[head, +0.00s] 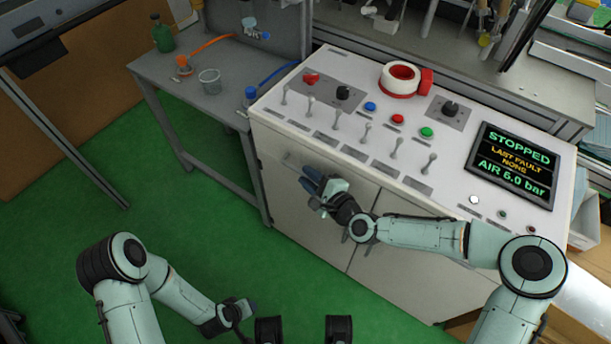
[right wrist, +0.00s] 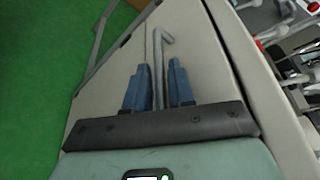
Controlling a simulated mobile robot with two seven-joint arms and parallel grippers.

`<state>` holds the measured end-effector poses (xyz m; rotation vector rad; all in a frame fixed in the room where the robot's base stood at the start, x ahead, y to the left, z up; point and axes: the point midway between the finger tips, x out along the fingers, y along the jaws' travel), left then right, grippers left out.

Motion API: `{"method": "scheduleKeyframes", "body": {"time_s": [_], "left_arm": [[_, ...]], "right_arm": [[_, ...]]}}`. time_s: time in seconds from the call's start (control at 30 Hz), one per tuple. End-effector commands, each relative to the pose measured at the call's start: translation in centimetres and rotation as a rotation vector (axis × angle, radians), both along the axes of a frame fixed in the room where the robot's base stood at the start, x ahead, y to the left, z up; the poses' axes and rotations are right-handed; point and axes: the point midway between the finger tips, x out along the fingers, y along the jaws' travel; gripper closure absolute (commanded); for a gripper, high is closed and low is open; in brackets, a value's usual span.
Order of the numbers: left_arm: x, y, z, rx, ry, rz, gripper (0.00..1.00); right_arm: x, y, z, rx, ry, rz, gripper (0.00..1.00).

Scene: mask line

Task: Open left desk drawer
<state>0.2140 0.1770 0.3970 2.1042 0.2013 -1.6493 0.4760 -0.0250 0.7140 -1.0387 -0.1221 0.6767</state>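The white control desk (head: 400,185) has pale front panels, with a vertical seam between the left front panel (head: 290,205) and the one to its right. My right gripper (head: 312,180) is at the upper part of the left front. In the right wrist view, its two blue fingers (right wrist: 158,88) are apart, with a thin grey bent handle (right wrist: 158,60) standing between them. Gaps seem to show on both sides of the handle. The left front looks closed. My left gripper (head: 238,312) is low over the green floor, away from the desk; its fingers are too unclear to read.
The desk top carries several levers, coloured buttons, a red-and-white tape roll (head: 400,78) and a status screen (head: 511,163). A grey side table (head: 185,95) with a green bottle (head: 162,36) and a beaker (head: 210,80) adjoins on the left. Green floor (head: 190,215) in front is clear.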

Motion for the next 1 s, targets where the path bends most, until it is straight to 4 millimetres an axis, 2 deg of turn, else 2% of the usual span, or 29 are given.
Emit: {"method": "scheduleKeyframes", "body": {"time_s": [0.2,0.47,0.57,1.0], "left_arm": [[-0.8,0.1,-0.9,0.000,0.025,0.002,0.57],[-0.8,0.2,-0.9,-0.001,0.028,0.003,0.57],[-0.8,0.2,-0.9,-0.001,0.028,0.003,0.57],[-0.2,0.1,-0.1,0.001,0.004,0.002,0.57]], "right_arm": [[1.3,1.0,-0.4,0.000,0.001,-0.001,0.77],[1.4,1.0,-0.4,0.000,0.002,-0.001,0.77],[1.4,1.0,-0.4,0.000,0.002,-0.001,1.00],[0.6,1.6,-0.3,0.000,0.003,0.002,1.00]]}}
